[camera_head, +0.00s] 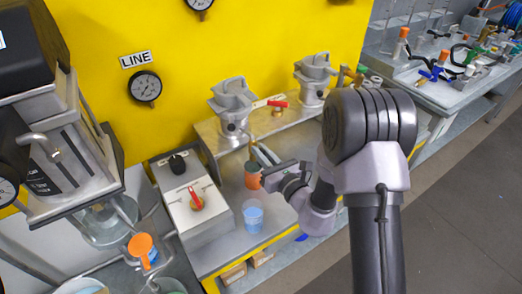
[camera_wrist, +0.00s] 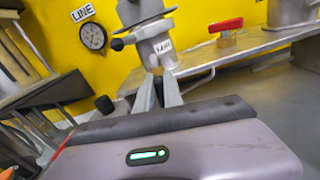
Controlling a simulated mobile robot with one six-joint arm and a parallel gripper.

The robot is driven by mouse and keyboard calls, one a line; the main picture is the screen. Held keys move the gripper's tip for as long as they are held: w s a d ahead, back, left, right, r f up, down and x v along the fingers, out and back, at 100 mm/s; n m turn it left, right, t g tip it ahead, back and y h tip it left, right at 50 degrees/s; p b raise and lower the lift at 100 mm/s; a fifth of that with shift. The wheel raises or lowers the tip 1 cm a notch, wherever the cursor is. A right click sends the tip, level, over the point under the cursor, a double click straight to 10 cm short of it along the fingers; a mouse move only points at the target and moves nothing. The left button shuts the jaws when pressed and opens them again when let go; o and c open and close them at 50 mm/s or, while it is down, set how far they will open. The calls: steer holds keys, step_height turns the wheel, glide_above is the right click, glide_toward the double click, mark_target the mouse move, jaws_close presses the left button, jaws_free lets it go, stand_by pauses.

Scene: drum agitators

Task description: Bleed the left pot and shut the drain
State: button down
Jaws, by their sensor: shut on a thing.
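The left pot (camera_head: 232,100) is a grey metal pot with a clamped lid, upright on the raised shelf.
A red-handled valve (camera_head: 276,103) lies right of the left pot, with a second pot (camera_head: 313,80) beyond. A control box (camera_head: 192,205) with a red switch stands left of the cup. The LINE gauge (camera_head: 145,87) is on the yellow wall. My arm covers the bench's right part.

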steer(key=m+p, duration=0.3)
steer(key=shift+w+d+r+m, duration=0.1)
steer(key=shift+w+d+m, duration=0.05)
steer(key=shift+d+m, duration=0.15)
steer(key=shift+w+d+f+m+p, duration=0.15)
steer(key=shift+f+m+p, duration=0.2)
steer(key=shift+m+p, duration=1.4)
steer(key=shift+w+d+f+m+p, duration=0.1)
steer(key=shift+f+m+p, duration=0.5)
steer(key=shift+m, duration=1.9)
steer(key=shift+w+d+f+m+p, duration=0.1)
steer(key=shift+d+m+p, duration=0.05)
steer(key=shift+m+p, duration=1.7)
steer(key=shift+m, duration=0.5)
steer(key=c, duration=1.5)
jaws_free()
steer(key=shift+o, duration=0.2)
steer(key=shift+s+d, duration=0.1)
steer(key=shift+s, duration=0.05)
